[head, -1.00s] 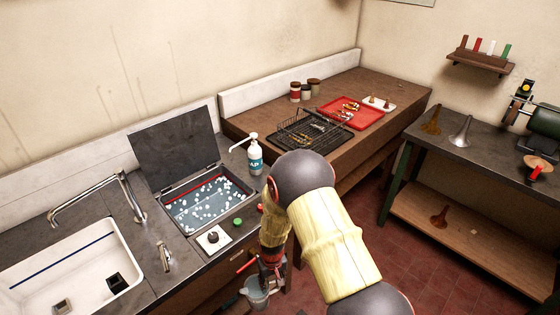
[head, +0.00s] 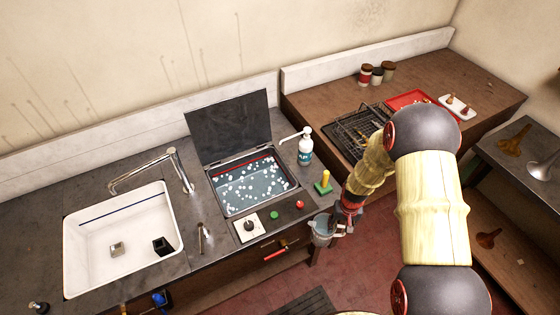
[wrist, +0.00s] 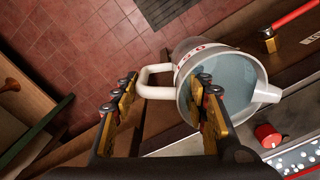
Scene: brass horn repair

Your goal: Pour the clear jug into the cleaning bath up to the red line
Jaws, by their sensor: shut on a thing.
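The jug (head: 321,231), pale and see-through with red marking near its rim, hangs about upright beside the counter's right front corner. It holds bluish liquid, seen from above in the wrist view (wrist: 238,80). My gripper (head: 346,213) is shut on the jug's handle; in the wrist view my gripper's fingers (wrist: 163,84) stand either side of it. The spout points right there, toward the bath side. The cleaning bath (head: 225,210) is sunk in the counter, lid open, with liquid and white floating bits. The red line (head: 250,162) shows along its back wall, above the liquid.
A pump bottle (head: 305,148) and a green block with a yellow post (head: 324,184) stand right of the bath. A dial (head: 249,226), green and red buttons, and a red-handled valve (head: 278,253) are in front. The white sink (head: 90,250) lies left.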

